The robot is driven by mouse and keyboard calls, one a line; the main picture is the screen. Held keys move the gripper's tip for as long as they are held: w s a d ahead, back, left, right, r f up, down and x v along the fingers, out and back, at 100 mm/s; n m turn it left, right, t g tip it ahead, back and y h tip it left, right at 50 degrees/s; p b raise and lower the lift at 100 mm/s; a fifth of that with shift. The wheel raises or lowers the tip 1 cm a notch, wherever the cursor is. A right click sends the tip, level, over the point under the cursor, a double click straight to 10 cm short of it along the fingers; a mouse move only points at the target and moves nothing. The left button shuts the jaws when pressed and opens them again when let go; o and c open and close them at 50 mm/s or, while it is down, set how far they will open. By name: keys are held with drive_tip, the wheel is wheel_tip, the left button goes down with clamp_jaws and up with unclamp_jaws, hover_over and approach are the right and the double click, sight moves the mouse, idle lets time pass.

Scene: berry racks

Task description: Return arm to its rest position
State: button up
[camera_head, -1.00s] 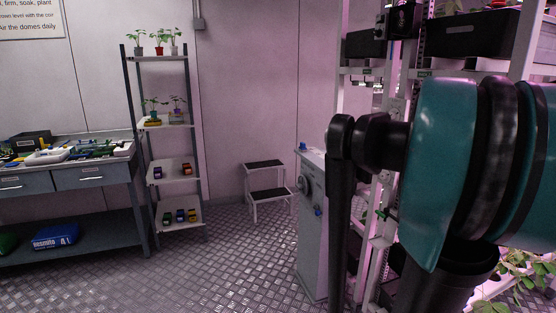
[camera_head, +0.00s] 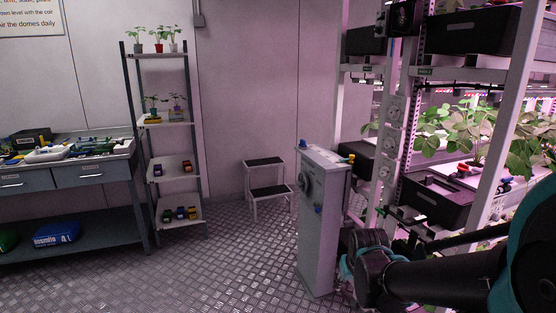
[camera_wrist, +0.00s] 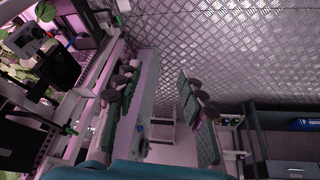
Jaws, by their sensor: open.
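In the wrist view, my gripper (camera_wrist: 157,85) is open, with its two dark green fingers standing wide apart. I see nothing held between them. The diamond-plate floor (camera_wrist: 215,50) shows beyond the fingers, and the picture is turned over. In the head view, my dark arm with its teal joints reaches in from the right edge to the lower right. It is low, in front of the berry rack (camera_head: 515,125). I cannot make out the fingers in the head view.
A grey cabinet (camera_head: 322,225) with a dial stands close left of my arm. The rack holds black bins (camera_head: 435,203) and leafy plants (camera_head: 470,130). A step stool (camera_head: 266,180), plant shelf (camera_head: 160,55) and workbench (camera_head: 95,178) stand farther back. The floor (camera_head: 220,270) left of the cabinet is clear.

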drive_tip(key=s, duration=0.1)
drive_tip(key=a+f, duration=0.1)
drive_tip(key=s, duration=0.1)
drive_tip(key=shift+s+a+f+g, duration=0.25)
drive_tip(key=shift+s+f+g, duration=0.05)
drive_tip(key=shift+g, duration=0.1)
